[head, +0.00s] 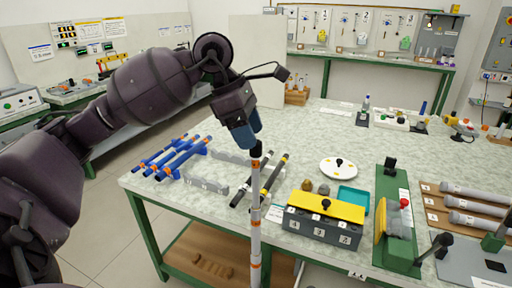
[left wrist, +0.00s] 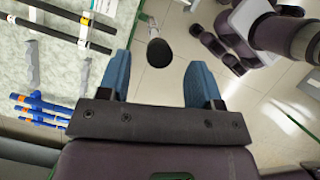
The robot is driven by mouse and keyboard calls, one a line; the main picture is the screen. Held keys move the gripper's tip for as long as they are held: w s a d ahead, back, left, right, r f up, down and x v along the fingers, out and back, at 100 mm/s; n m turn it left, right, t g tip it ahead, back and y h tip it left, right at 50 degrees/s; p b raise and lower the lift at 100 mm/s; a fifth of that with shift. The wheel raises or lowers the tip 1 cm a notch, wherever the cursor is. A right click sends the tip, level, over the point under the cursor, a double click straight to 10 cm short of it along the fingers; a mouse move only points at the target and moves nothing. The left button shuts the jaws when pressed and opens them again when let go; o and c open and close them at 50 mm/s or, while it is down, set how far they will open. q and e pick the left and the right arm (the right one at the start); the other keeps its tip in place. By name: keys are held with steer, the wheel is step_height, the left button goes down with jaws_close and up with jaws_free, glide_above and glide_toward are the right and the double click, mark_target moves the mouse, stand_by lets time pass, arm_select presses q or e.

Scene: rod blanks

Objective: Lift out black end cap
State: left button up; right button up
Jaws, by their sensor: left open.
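A black end cap (head: 257,148) sits on top of an upright grey rod (head: 256,215) with orange bands, just in front of the table's front edge. In the left wrist view the cap (left wrist: 160,52) shows as a dark round end between the blue fingers, apart from both. My left gripper (head: 248,142) points down right over the cap, fingers open and empty. It also shows open in the left wrist view (left wrist: 159,66). The head view does not clearly show how high the fingertips are above the cap. My right gripper is in neither view.
The table (head: 300,130) holds blue rods (head: 175,157) at left, dark rods (head: 272,175) on a grey rack, a yellow-topped block (head: 325,205), a white disc (head: 338,168), a teal tray (head: 353,198) and a green fixture (head: 405,225). The table's far middle is mostly clear.

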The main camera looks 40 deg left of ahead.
arm_select(q)
steer(key=shift+x, duration=1.45)
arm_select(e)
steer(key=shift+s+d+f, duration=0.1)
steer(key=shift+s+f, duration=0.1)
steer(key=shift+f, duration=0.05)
arm_select(q)
steer(key=c, duration=0.8)
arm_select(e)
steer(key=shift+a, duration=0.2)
arm_select(q)
step_height(320, 180, up, 20)
steer(key=shift+r+p, duration=0.1)
steer(key=shift+p, duration=0.85)
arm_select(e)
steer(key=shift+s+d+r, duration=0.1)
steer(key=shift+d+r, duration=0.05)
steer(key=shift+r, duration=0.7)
